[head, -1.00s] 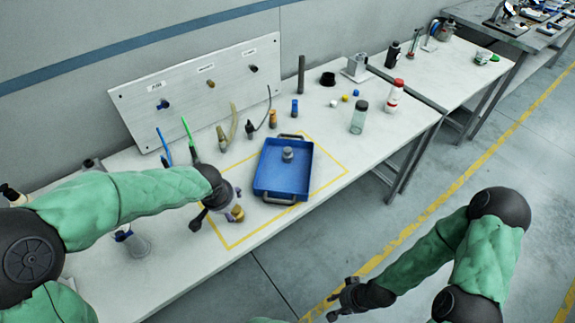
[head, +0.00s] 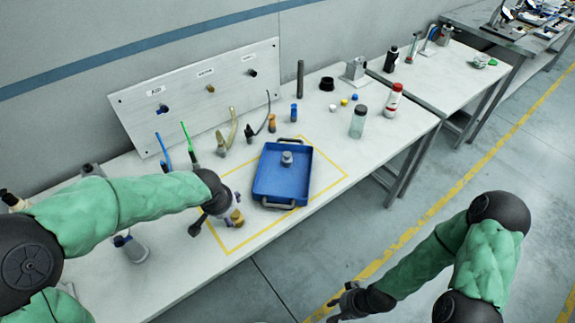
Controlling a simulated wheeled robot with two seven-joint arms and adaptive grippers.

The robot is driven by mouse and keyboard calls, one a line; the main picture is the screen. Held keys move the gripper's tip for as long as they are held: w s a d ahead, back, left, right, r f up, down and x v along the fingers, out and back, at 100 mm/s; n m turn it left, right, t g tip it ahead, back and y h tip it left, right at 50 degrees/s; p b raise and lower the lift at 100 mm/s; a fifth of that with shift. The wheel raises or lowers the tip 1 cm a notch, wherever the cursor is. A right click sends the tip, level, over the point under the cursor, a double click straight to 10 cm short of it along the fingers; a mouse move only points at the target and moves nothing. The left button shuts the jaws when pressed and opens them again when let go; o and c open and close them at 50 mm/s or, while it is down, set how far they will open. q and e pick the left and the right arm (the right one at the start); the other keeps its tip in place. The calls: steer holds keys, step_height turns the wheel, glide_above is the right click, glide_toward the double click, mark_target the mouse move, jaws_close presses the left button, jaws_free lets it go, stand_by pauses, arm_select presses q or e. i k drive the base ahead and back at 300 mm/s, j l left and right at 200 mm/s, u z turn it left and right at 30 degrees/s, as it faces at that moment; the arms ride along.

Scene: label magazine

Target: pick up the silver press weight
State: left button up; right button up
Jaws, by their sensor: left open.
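A silver press weight (head: 287,158), a small grey cylinder with a knob, stands upright in the blue tray (head: 261,194) near its far half. My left gripper (head: 213,221) is open over the table, left of the tray and apart from the weight. A small brass-coloured piece (head: 237,217) stands close beside its fingers; I cannot tell whether they touch. My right gripper (head: 343,302) hangs over the floor in front of the table, far from the weight; its fingers are too small and dark to tell their state.
The tray has raised walls and end handles, inside a yellow outline (head: 328,186) on the table. Hoses and fittings stand behind it by a white panel (head: 200,95). A clear jar (head: 358,122) and a red-and-white bottle (head: 393,98) stand right. Free table lies right of the tray.

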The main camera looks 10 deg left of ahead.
mark_target(286, 159)
steer(key=j+z, duration=0.1)
steer(key=j, duration=0.6)
steer(key=k+j+z, duration=0.15)
steer(key=j, duration=0.5)
steer(key=i, duration=0.05)
